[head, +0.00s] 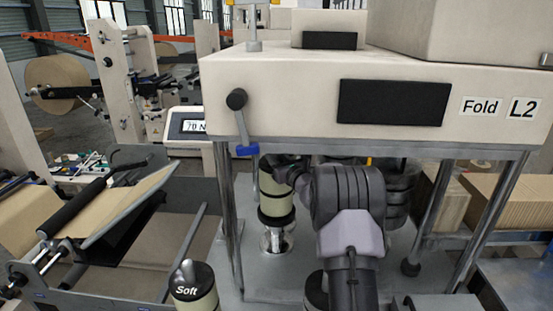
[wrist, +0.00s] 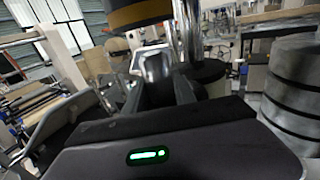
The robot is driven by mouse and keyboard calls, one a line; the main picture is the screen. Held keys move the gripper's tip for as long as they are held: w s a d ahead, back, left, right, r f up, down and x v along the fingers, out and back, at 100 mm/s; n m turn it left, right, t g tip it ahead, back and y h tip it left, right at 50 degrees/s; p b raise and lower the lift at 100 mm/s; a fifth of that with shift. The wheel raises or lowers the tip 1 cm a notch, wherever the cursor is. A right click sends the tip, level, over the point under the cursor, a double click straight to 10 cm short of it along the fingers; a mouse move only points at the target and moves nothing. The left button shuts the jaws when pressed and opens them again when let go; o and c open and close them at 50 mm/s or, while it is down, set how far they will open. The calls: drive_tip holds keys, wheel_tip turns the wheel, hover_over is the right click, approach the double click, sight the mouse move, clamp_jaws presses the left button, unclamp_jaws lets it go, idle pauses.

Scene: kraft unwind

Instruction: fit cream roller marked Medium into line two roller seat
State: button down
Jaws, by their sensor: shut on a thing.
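A cream roller (head: 276,204) with black bands stands upright under the machine marked Fold L2 (head: 400,100), above a shiny metal part (head: 278,240). I cannot read a word on this roller. I cannot tell if the metal part is the seat or belongs to the roller. My arm reaches in from the front, and its end is beside the top of the roller; the fingertips are hidden in the head view. In the wrist view my gripper (wrist: 165,85) is shut on a shiny metal piece (wrist: 153,66), just below a black and tan banded body (wrist: 140,13).
Another cream roller marked Soft (head: 194,292) stands at the front. Metal posts (head: 228,215) flank the space under the machine. A sloped feed table (head: 125,215) lies left, cardboard boxes (head: 510,205) right.

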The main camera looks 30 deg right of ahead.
idle(0.3)
drive_tip(key=shift+f, duration=0.1)
drive_tip(key=c, duration=1)
unclamp_jaws()
drive_tip(key=shift+s, duration=0.1)
drive_tip(key=shift+c, duration=0.2)
drive_tip(key=s+a+b, duration=0.1)
drive_tip(key=s, duration=1.1)
drive_tip(key=shift+a, duration=0.25)
